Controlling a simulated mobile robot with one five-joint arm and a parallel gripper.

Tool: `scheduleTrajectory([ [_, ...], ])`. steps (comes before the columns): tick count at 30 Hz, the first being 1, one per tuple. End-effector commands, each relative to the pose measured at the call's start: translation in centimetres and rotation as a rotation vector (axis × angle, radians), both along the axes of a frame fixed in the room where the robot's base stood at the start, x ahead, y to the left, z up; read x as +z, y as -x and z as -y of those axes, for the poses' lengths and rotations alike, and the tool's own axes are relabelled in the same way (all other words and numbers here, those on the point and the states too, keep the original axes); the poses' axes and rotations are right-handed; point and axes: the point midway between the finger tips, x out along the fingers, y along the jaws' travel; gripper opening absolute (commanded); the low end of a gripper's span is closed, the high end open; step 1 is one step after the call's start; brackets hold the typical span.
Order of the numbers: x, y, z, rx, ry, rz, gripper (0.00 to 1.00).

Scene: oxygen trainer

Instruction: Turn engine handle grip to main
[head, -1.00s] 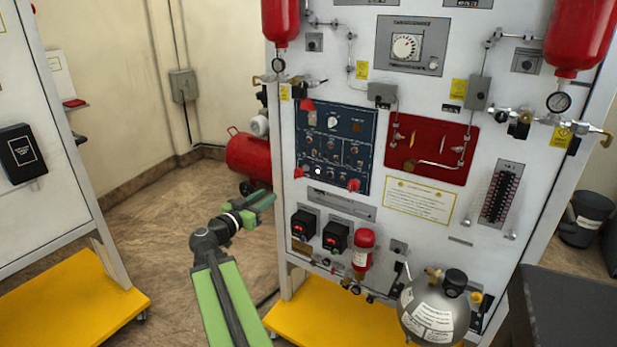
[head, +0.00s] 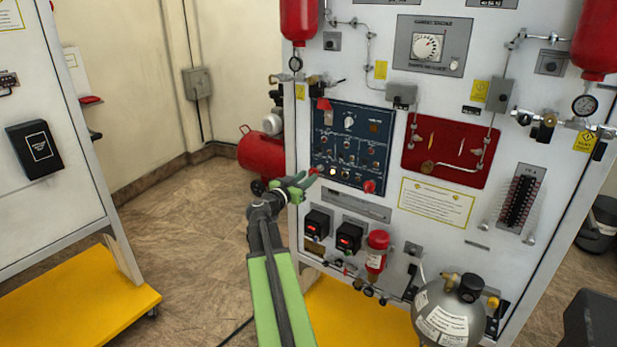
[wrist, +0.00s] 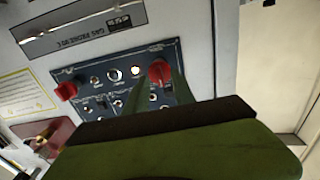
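The dark blue control panel (head: 352,150) is on the white upright board and carries several small knobs. A red handle grip (head: 313,171) sits at its lower left corner, another red grip (head: 369,186) at its lower right and a third (head: 323,104) at its upper left. I cannot read which one is the engine handle. My gripper (head: 305,181) is at the lower left grip. In the wrist view, its green fingers (wrist: 160,88) stand apart and point at that red grip (wrist: 159,71), which shows between their tips. Whether they touch it cannot be told.
Below the panel are two black boxes with red displays (head: 349,237) and a red cylinder (head: 376,255). A grey round tank (head: 447,310) stands at lower right. A yellow base (head: 350,318) juts out below. The floor to the left is open.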

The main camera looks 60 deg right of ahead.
Motion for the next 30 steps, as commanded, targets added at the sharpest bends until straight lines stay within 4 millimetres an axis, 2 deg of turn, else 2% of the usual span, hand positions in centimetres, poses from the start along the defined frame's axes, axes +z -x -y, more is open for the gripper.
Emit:
scheduleTrajectory([
  [9, 0.0, 0.0, 0.3, 0.001, 0.000, 0.000, 0.31],
  [16, 0.0, 0.0, 0.3, 0.001, 0.000, 0.000, 0.00],
  [23, 0.0, -0.1, 0.3, 0.001, 0.000, 0.000, 0.00],
  [24, 0.0, -0.7, 2.1, 0.004, 0.000, 0.000, 0.00],
  [27, 0.0, -0.3, 0.6, 0.004, 0.000, -0.004, 0.00],
  [30, 0.0, -0.3, 0.2, 0.005, 0.000, -0.019, 0.00],
])
